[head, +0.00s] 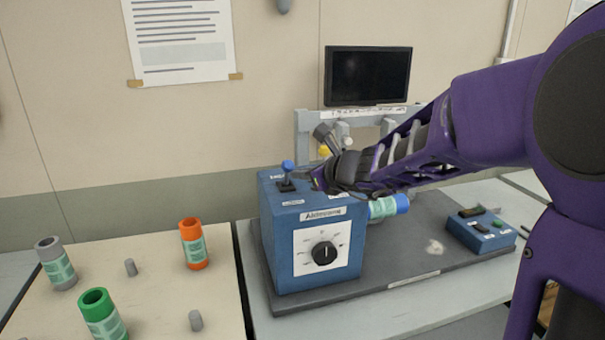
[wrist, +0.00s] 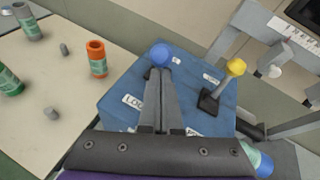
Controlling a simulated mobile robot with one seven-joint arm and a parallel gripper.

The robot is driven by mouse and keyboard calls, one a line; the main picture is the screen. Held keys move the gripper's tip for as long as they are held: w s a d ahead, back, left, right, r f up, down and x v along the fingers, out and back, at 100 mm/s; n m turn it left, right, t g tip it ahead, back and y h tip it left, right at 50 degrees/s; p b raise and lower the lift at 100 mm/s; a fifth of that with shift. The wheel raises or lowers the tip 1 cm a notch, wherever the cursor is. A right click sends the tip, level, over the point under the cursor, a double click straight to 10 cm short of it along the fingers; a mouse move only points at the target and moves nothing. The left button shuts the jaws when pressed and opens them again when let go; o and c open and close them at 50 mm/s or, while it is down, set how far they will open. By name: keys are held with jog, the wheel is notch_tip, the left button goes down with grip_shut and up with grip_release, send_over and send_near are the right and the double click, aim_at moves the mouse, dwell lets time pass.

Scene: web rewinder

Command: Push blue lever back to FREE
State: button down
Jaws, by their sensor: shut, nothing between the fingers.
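The blue lever (head: 287,166) has a round blue knob and stands roughly upright from a dark slot on top of a blue control box (head: 283,238). In the wrist view its knob (wrist: 161,54) shows just beyond my fingertips, and its stem is hidden by the fingers. My gripper (head: 317,178) is shut and empty, over the box top just right of the lever. In the wrist view the closed fingers (wrist: 160,78) point at the knob; I cannot tell whether they touch it. A label beside the fingers is partly covered and starts "LOC".
A yellow-knobbed lever (wrist: 235,67) stands right of the fingers on the same box. A grey frame and monitor (head: 368,76) are behind. A blue-ended roll (head: 388,206) sits right of the box. Orange (head: 194,244), green and grey rolls stand on the left table.

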jog(key=shift+w+a+r, duration=0.1)
jog(key=shift+w+r, duration=0.25)
jog(key=shift+r, duration=0.05)
jog(key=shift+w+a+r+p, duration=0.15)
jog(key=shift+w+r+p, duration=0.2)
jog(key=shift+w+r, duration=0.05)
jog(key=w+a+r+p, duration=0.1)
jog(key=w, duration=0.5)
jog(key=shift+w+a+r, duration=0.2)
jog(key=shift+a+r, duration=0.2)
jog(key=shift+w, duration=0.1)
jog(key=shift+p, duration=0.35)
dwell(0.3)
